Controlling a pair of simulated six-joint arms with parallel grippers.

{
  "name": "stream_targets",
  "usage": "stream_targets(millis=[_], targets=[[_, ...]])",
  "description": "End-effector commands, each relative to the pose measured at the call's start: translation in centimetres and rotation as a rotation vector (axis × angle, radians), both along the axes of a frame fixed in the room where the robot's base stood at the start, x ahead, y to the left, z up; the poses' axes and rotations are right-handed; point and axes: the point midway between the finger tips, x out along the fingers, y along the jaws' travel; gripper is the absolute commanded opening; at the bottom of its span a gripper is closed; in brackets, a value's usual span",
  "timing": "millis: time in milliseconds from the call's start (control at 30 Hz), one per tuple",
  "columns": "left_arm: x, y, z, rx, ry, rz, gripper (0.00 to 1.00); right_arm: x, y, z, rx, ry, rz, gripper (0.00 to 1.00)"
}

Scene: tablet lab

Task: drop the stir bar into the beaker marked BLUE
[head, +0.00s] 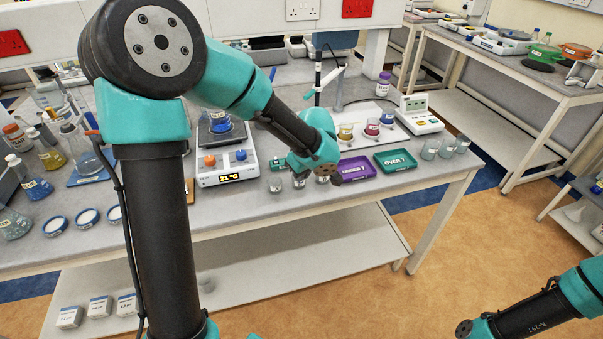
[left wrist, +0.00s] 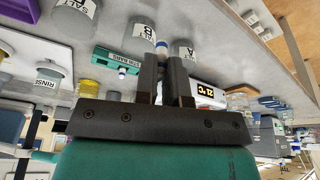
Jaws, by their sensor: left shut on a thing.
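My left gripper (left wrist: 163,62) is shut on a small white-and-blue stir bar (left wrist: 162,48), which shows between its fingertips in the left wrist view. In the head view this gripper is mostly hidden by its own wrist, above the front part of the bench, and I cannot make out the stir bar there. A beaker with blue liquid (head: 388,119) stands on a white board to the right of the gripper, beside beakers with red (head: 372,128) and yellow (head: 345,132) liquid. Their labels are too small to read. Another blue vessel (head: 220,122) is on the hotplate. My right gripper is out of view.
The hotplate (head: 228,168) stands left of the gripper. Purple (head: 357,169) and green (head: 395,160) trays lie in front of the white board. Jars marked SALT B (left wrist: 138,38) and SALT A (left wrist: 184,50) and a green stir-bar tray (left wrist: 105,55) are close to the fingers.

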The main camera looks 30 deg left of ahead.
Motion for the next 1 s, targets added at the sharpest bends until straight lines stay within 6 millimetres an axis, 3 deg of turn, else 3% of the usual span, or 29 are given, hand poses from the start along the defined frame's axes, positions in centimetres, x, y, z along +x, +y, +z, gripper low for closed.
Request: stream_targets(millis=[167,267,633,1000], targets=[[1.6,2.0,1.0,0.007,-0.003,0.010,0.00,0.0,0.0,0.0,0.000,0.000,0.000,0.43],[3.2,4.2,2.0,0.014,-0.003,0.019,0.00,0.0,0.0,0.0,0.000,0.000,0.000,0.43],[8.1,15.9,7.7,0.029,0.007,0.045,0.00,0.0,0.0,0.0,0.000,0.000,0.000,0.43],[8.8,28.2,13.9,0.016,0.013,0.041,0.00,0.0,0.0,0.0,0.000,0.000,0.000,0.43]])
